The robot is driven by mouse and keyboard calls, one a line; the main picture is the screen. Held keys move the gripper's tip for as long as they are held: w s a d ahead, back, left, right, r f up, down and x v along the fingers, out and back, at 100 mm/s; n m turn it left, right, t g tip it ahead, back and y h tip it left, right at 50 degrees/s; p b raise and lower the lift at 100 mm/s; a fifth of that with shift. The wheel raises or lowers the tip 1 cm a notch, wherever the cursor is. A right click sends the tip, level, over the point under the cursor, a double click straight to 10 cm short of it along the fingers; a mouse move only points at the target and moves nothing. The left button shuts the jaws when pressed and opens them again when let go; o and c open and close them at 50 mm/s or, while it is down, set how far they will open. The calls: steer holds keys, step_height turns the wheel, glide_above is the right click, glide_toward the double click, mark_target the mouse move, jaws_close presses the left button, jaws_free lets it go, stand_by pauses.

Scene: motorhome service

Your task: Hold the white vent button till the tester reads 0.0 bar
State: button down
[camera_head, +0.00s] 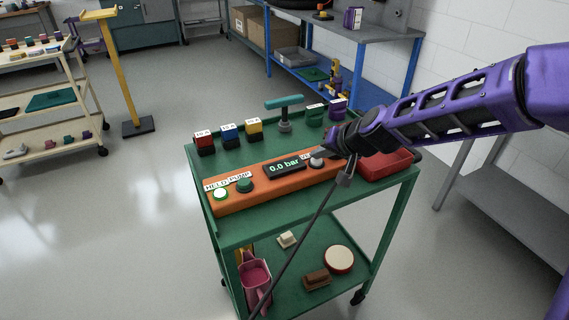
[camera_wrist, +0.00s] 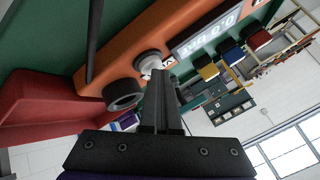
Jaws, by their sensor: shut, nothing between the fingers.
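The orange tester (camera_head: 230,205) lies along the front of the green cart top, its display (camera_head: 284,167) reading 0.0 bar. The white vent button (camera_head: 317,162) is at the tester's right part, partly covered by my gripper (camera_head: 325,153); its label is mostly hidden. In the wrist view the white button (camera_wrist: 149,59) sits in a dark ring, and the shut fingertips of my gripper (camera_wrist: 158,73) are right at it. I cannot tell whether they press it. The tester's left end has a lit white lamp (camera_head: 221,194) labelled HELD and a dark green PUMP button (camera_head: 245,185).
A black round port (camera_wrist: 122,95) is beside the vent button. A red tray (camera_head: 388,164) is at the cart's right. Red, blue and yellow blocks (camera_head: 229,136) and a teal T-handle (camera_head: 284,104) stand behind the tester. A thin dark rod or hose (camera_head: 300,240) crosses the cart's front.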

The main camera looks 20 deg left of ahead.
steer(key=shift+r+p, duration=0.55)
steer(key=shift+r, duration=0.3)
steer(key=shift+r+p, duration=1.75)
steer(key=shift+r, duration=0.85)
steer(key=shift+f, duration=0.1)
